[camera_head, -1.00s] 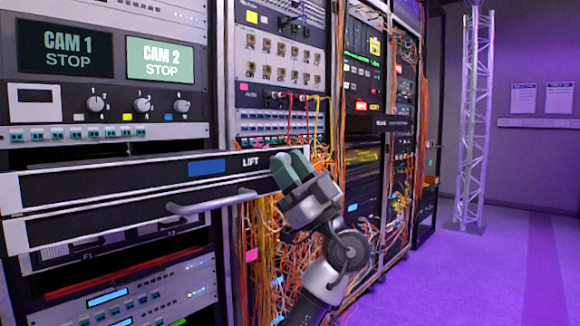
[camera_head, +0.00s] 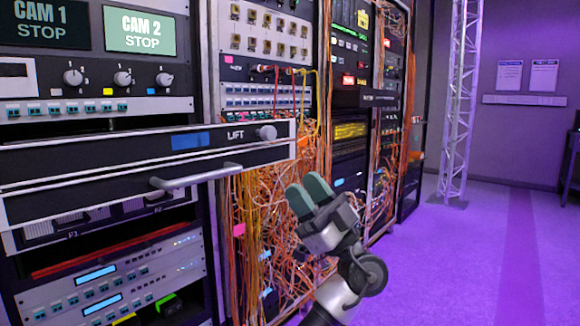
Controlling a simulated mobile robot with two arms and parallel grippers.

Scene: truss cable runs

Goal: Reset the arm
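My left gripper (camera_head: 310,196), with dark green fingertips, is in the lower middle of the head view. Its two fingers lie side by side with no clear gap, and I see nothing held between them. It is in front of the rack, below and to the right of the LIFT knob (camera_head: 266,133) and apart from it. The grey wrist and arm run down to the bottom edge. The knob is on the black-fronted panel (camera_head: 110,154) and is in full view. My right gripper is not in view.
A drawer handle (camera_head: 196,179) juts out left of the gripper. Orange cables (camera_head: 268,215) hang in the rack behind it. The purple floor (camera_head: 450,260) is open to the right, with a truss tower (camera_head: 457,105) and a dark table (camera_head: 571,170) beyond.

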